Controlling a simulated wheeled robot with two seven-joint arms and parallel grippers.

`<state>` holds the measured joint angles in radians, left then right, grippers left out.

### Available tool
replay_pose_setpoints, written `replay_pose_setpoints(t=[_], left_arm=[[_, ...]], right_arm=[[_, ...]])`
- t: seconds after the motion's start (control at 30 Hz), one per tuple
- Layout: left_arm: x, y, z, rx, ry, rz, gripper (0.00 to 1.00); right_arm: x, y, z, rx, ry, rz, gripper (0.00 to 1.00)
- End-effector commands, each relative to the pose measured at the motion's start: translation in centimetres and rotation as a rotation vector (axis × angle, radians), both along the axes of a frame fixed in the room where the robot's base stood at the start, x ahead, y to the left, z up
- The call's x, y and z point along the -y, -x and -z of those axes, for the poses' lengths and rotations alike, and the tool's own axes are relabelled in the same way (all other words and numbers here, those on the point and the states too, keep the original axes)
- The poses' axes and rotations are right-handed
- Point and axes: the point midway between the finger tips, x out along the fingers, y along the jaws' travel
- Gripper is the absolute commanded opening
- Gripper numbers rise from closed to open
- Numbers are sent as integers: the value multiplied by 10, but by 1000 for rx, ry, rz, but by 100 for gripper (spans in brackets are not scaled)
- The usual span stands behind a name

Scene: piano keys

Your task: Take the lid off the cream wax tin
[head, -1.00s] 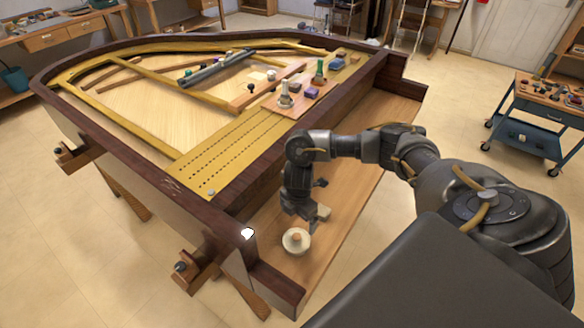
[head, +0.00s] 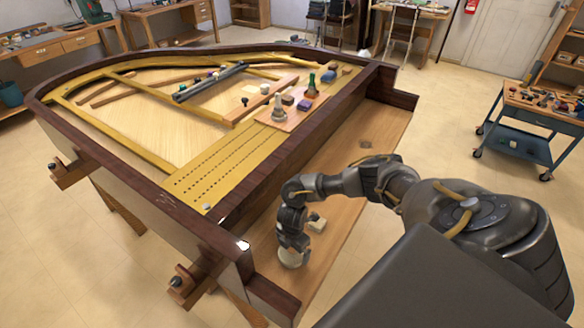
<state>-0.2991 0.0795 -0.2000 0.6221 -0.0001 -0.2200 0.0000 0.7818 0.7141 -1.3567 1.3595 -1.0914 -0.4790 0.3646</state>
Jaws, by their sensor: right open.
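The cream wax tin (head: 291,262) is a small round pale tin on the wooden key bed of the piano, near its left front end. My right gripper (head: 291,250) points down right over the tin. Its jaws are open, and the fingers hide the top of the tin, including the knob. I cannot tell whether the fingers touch the lid. My left gripper is not in view.
A small pale block (head: 317,223) lies on the key bed just behind my right gripper. A small grey-brown item (head: 365,144) lies farther back. The dark piano rim (head: 225,235) stands close on the left. The key bed (head: 350,195) is mostly clear.

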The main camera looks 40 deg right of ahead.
Motion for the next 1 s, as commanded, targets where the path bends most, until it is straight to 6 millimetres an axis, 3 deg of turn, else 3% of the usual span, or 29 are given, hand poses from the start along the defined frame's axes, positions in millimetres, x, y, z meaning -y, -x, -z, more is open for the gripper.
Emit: replay_pose_setpoints(t=[0.27,0.5,0.8,1.0], left_arm=[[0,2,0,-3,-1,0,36],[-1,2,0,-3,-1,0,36],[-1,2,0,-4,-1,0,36],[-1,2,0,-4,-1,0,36]], right_arm=[[0,0,4,1,-1,0,100],[0,0,3,1,-1,0,69],[0,0,1,1,-1,0,67],[0,-1,-18,2,-2,-2,67]])
